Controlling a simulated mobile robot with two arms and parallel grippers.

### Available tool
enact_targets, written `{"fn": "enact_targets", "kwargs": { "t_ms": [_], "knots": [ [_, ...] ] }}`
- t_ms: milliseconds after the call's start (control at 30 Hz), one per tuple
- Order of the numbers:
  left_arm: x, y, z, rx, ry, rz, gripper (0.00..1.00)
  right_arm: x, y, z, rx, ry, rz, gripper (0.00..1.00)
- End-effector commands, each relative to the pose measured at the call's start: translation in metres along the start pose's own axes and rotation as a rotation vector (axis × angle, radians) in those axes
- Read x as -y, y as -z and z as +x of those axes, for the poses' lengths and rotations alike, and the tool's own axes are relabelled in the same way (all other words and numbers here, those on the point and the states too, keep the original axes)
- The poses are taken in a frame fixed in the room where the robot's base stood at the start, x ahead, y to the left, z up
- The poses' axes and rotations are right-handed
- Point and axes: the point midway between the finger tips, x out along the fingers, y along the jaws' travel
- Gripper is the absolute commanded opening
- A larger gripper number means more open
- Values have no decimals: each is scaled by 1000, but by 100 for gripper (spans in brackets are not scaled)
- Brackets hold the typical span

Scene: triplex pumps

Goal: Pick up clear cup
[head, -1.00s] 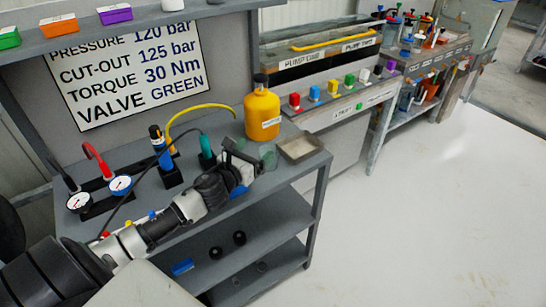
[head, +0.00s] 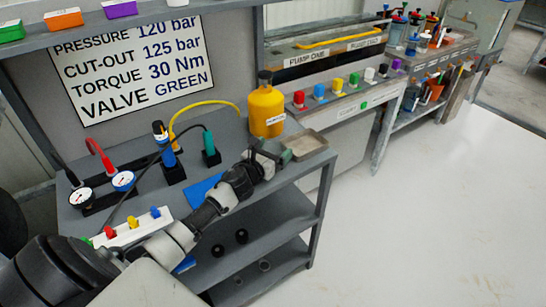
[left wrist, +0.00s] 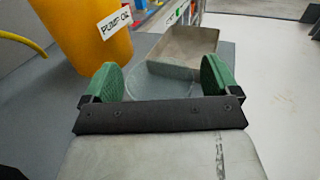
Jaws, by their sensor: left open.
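The clear cup (left wrist: 160,84) shows in the left wrist view as a faint transparent shape on the grey bench top, between the two green finger pads. Its near part is hidden behind my gripper's dark front plate. My left gripper (left wrist: 160,82) is open, with one pad on each side of the cup. I cannot tell whether the pads touch it. In the head view my left gripper (head: 273,152) is at the bench's right end, in front of the yellow bottle, and the cup is hard to make out there. My right gripper is not in view.
The yellow pump oil bottle (head: 266,108) stands close behind the gripper. A shallow metal tray (head: 306,144) lies just to the right. A blue mat (head: 203,192), gauges (head: 123,181) and a white block with coloured knobs (head: 132,228) are to the left.

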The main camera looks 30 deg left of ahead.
Motion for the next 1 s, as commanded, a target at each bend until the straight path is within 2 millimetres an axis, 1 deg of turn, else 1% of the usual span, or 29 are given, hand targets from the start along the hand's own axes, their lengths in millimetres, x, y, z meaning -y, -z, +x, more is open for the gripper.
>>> {"fn": "enact_targets", "kwargs": {
  "t_ms": [167,500,767,867,1000],
  "knots": [
    [0,0,0,0,0,0,90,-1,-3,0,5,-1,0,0],
    [0,0,0,-1,0,0,38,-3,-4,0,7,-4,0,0],
    [0,-1,0,0,0,1,38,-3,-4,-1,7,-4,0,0],
    [0,-6,0,0,0,2,38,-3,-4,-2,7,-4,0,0],
    [0,-24,0,2,1,5,38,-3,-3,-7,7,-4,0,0]
  ]
}}
